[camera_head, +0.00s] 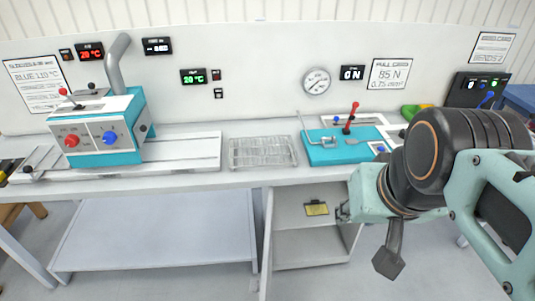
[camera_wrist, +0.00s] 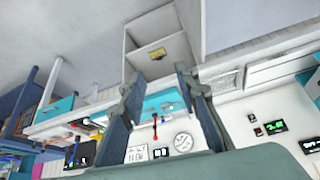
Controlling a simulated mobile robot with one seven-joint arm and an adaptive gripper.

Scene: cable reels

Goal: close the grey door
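The grey door (camera_head: 266,245) stands open below the bench, seen nearly edge-on at the left side of an open cabinet (camera_head: 305,245). In the wrist view, which is upside down, the cabinet (camera_wrist: 150,32) is at the top, and a pale panel that looks like the door (camera_wrist: 190,25) is at its right. My gripper (camera_head: 342,212) is in front of the cabinet's right side, apart from the door. In the wrist view its two fingers (camera_wrist: 156,82) are spread with nothing between them.
A yellow label (camera_head: 316,209) shows inside the cabinet. Above on the bench are a wire rack (camera_head: 262,152), a teal fixture (camera_head: 338,150) with a red lever and a teal machine (camera_head: 98,130). A low shelf (camera_head: 155,235) is left of the door. Floor in front looks clear.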

